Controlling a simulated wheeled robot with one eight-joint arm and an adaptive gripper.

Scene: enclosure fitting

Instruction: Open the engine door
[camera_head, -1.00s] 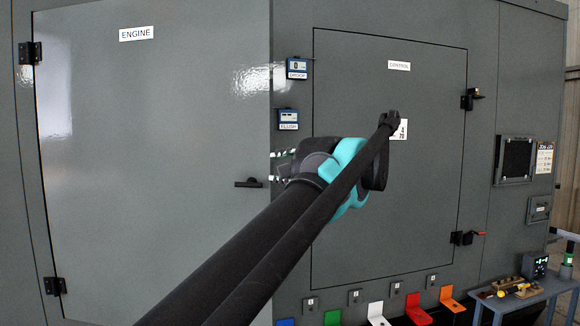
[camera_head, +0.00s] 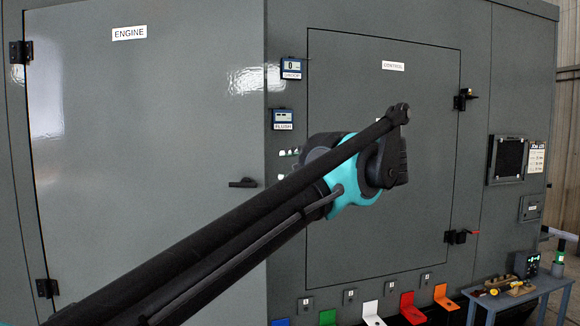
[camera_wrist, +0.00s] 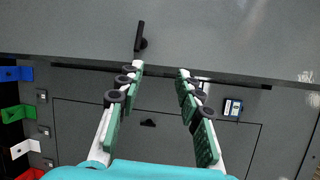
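The control door (camera_head: 425,190) stands shut to the right, partly behind my arm. Two small displays (camera_head: 291,68) (camera_head: 283,119) are mounted between the doors. Coloured brackets (camera_head: 410,308) line the bottom. A blue bench (camera_head: 520,300) with tools stands at the lower right.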

